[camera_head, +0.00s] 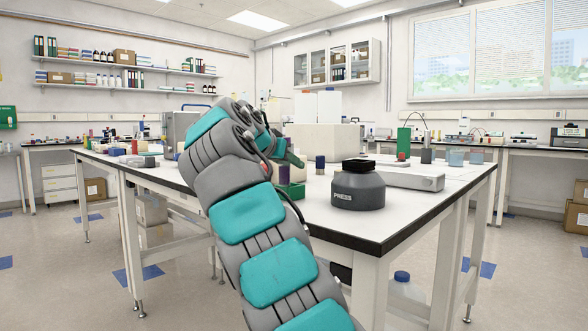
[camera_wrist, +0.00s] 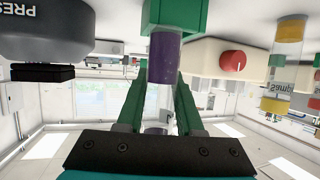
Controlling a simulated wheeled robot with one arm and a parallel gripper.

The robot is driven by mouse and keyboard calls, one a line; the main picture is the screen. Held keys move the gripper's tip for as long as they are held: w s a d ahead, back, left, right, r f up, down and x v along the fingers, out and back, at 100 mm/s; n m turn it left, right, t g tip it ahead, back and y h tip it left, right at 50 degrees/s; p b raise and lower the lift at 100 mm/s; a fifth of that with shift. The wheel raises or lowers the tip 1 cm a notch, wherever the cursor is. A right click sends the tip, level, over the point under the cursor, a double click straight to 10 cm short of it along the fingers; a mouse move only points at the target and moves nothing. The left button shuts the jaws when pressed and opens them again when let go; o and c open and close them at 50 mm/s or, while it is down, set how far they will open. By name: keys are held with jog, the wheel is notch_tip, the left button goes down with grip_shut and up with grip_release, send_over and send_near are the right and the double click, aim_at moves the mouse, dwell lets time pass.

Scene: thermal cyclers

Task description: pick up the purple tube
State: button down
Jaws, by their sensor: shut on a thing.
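The purple tube (camera_wrist: 165,55) is in the upside-down wrist view, with its far end at a green block (camera_wrist: 182,12). My gripper (camera_wrist: 162,76) has its two green fingers on either side of the tube's near end and is shut on it. In the head view my gripper (camera_head: 293,160) is above a green block (camera_head: 293,191), and a small dark purple-red part (camera_head: 284,174) shows between them. I cannot tell whether the tube still rests in the block.
A dark blue-capped item (camera_head: 320,163) is near the block. A cream box with a red knob (camera_wrist: 232,60) is beside the tube in the wrist view. The white bench (camera_head: 408,212) is bare at its front right.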

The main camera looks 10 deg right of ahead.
jog(key=s+a+b, duration=0.1)
jog(key=s+a, duration=0.2)
jog(key=s, duration=0.2)
jog(key=s+a+r+b, duration=0.1)
jog(key=s+a, duration=0.2)
jog(key=s, duration=0.3)
jog(key=shift+a+b, duration=0.2)
jog(key=shift+b, duration=0.1)
